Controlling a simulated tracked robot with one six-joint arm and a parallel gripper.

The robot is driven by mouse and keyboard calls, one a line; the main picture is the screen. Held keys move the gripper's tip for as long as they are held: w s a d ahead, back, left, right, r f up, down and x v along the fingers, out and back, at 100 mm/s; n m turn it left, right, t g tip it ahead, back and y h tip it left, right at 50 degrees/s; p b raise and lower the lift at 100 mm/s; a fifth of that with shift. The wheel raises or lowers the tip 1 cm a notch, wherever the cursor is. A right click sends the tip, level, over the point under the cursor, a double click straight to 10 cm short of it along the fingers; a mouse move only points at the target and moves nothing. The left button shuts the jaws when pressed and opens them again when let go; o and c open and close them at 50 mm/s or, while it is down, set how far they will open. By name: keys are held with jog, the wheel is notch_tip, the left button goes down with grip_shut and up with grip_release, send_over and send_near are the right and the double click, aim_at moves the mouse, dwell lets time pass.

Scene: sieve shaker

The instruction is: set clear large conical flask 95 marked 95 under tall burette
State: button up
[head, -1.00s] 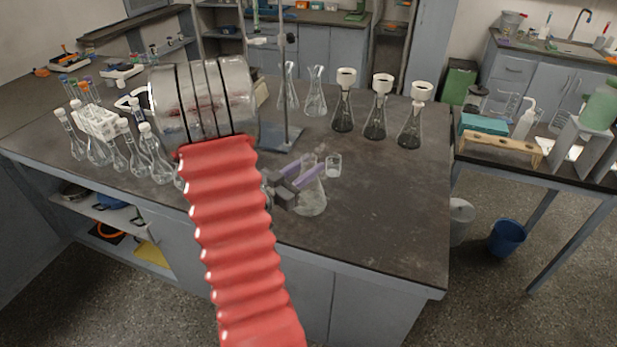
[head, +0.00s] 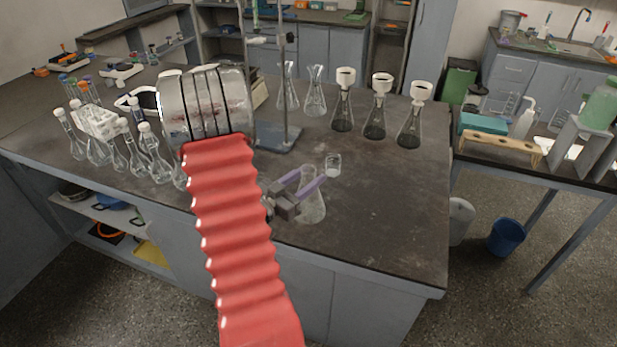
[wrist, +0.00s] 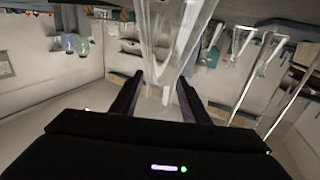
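A clear conical flask (head: 313,210) is near the front middle of the bench, right of and nearer than the burette stand. It looks upright and empty. I cannot make out a 95 mark. My gripper (head: 311,176), with purple-grey fingers, is around its neck. In the wrist view the flask (wrist: 172,40) appears upside down between my fingers (wrist: 161,76), which sit close on both sides of the neck. I cannot tell whether its base touches the bench. The burette stand (head: 284,75) holds a clamp and the tall burette (head: 254,14), whose upper part is cut off.
Clear flasks (head: 315,98) and funnel-topped flasks (head: 376,125) line the back. Several stoppered flasks (head: 160,165) stand left, by the metal drum (head: 205,105). The bench is clear at the right front.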

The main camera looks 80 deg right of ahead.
jog(key=shift+o, duration=0.6)
jog(key=shift+r, duration=0.1)
jog(key=v, duration=1.2)
dwell(0.5)
